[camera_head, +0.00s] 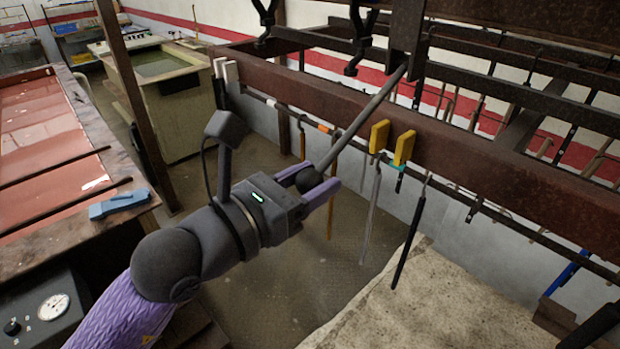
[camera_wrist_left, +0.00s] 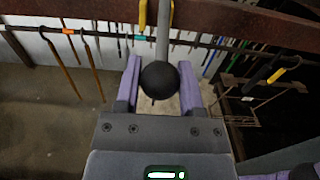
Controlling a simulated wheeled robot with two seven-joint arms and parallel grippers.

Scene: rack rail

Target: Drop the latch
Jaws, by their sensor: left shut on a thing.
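A grey metal bar (camera_head: 362,122) slants down from a dark bracket (camera_head: 405,30) on the rusty rack to a black ball knob (camera_head: 308,179) at its lower end. My left gripper (camera_head: 312,181), with purple fingers, is shut on the knob. In the left wrist view the knob (camera_wrist_left: 160,80) sits between the two fingers, with the bar (camera_wrist_left: 163,35) rising away behind it. I cannot tell which part is the latch, or whether the bar itself is it. My right gripper is in neither view.
A rusty beam (camera_head: 300,92) crosses behind the knob, with a rail of hanging hooked tools below it. Two yellow pieces (camera_head: 404,147) hang near the bar. A pale slab (camera_head: 420,300) lies lower right. A bench with a blue object (camera_head: 118,203) stands left.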

